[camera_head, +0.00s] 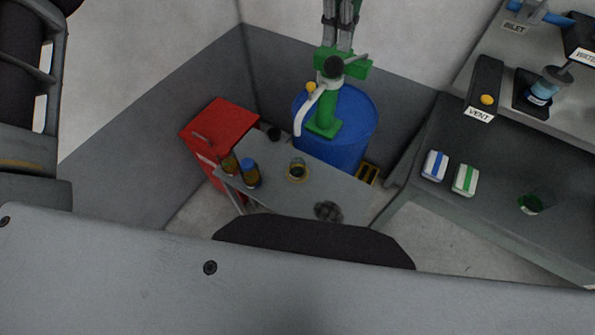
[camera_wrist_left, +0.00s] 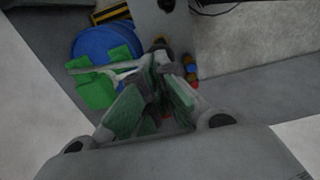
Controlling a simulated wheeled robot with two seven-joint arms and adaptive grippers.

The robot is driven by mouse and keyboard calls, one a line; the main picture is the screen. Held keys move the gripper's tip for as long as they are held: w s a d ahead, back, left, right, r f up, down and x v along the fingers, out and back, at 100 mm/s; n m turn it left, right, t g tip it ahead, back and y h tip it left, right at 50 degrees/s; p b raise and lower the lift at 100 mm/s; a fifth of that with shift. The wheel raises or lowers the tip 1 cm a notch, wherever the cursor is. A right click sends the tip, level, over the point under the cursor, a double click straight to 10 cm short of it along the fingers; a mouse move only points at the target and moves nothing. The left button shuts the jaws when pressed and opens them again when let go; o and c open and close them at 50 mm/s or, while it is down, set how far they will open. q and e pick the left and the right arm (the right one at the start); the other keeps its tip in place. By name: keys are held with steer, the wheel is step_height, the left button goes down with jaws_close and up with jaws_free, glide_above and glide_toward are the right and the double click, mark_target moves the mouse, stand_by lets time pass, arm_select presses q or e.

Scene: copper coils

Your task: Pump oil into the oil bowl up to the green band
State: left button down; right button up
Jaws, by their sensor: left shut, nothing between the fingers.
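A green pump (camera_head: 322,118) stands on a blue drum (camera_head: 352,145) in the head view, with a pale curved spout (camera_head: 303,110) on its left. A small glass bowl (camera_head: 297,175), likely the oil bowl, sits on the grey table below the spout; its green band and oil level are too small to read. My left gripper (camera_head: 338,44) is shut and empty, just above the pump top in the picture. The left wrist view shows its green-padded fingers (camera_wrist_left: 158,98) beside the green pump (camera_wrist_left: 95,90); contact is unclear. My right gripper is not visible.
Two bottles (camera_head: 249,175) stand on the table's left side, beside a red cabinet (camera_head: 221,125). A dark coil (camera_head: 328,211) lies near its front edge. A dark bench (camera_head: 480,215) at right bears two small boxes and a green cup (camera_head: 536,203).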

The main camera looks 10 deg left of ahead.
arm_select(q)
steer(key=shift+f, duration=0.15)
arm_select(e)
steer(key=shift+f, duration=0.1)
arm_select(q)
steer(key=shift+f+b, duration=0.7)
steer(key=shift+f, duration=0.1)
steer(key=shift+f+b, duration=0.4)
steer(key=shift+f, duration=0.15)
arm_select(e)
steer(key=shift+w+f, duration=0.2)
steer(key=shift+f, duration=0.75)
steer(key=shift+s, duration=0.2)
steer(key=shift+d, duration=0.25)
